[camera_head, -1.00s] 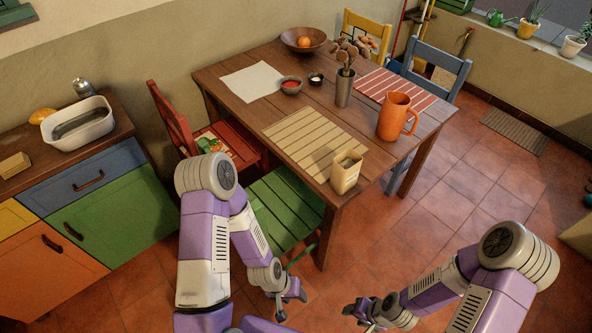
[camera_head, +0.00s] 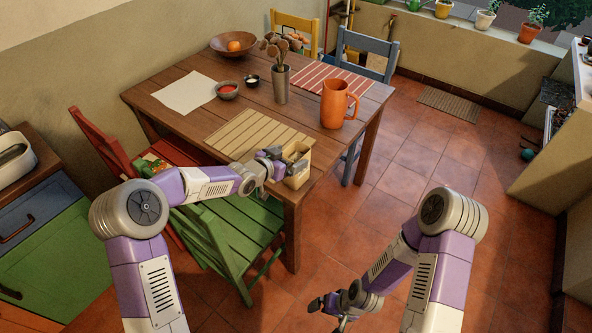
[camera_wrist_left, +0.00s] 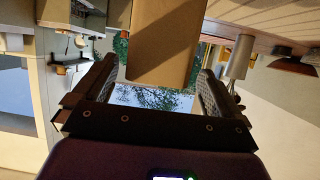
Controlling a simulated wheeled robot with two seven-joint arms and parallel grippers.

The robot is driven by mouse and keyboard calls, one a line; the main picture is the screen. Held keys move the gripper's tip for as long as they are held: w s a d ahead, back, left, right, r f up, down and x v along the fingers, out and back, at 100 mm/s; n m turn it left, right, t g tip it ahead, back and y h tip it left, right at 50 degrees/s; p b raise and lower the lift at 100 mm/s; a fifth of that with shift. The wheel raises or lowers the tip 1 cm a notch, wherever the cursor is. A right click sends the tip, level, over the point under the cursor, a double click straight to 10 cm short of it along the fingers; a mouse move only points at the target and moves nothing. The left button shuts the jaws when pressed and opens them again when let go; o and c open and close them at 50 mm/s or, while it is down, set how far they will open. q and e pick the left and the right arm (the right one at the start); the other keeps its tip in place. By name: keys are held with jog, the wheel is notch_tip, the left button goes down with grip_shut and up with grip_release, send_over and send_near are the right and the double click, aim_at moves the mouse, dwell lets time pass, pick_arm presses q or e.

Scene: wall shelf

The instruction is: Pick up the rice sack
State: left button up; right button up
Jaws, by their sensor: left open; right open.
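The rice sack (camera_head: 297,168), a small beige upright bag, stands at the near right corner of the wooden table. My left gripper (camera_head: 282,162) is open at the sack, its fingers partly overlapping the sack in the head view. In the left wrist view the sack (camera_wrist_left: 163,40) fills the upper middle as a tan block between the two open fingers, with gaps on both sides. My right gripper (camera_head: 330,308) is open and empty, low over the floor.
The table (camera_head: 175,122) also bears an orange jug (camera_head: 336,105), a metal holder with utensils (camera_head: 281,86), a striped beige mat (camera_head: 243,136) and a small red-filled bowl (camera_head: 227,90). A green chair (camera_head: 235,228) stands below my left forearm.

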aim_at(303, 151)
pick_arm(q)
jog(key=x, duration=0.4)
jog(key=shift+s+f+b, duration=0.1)
jog(key=shift+b, duration=0.3)
jog(key=shift+c, duration=0.5)
grip_shut()
notch_tip(303, 151, up, 10)
jog(key=p, duration=0.3)
jog(key=shift+p, duration=0.4)
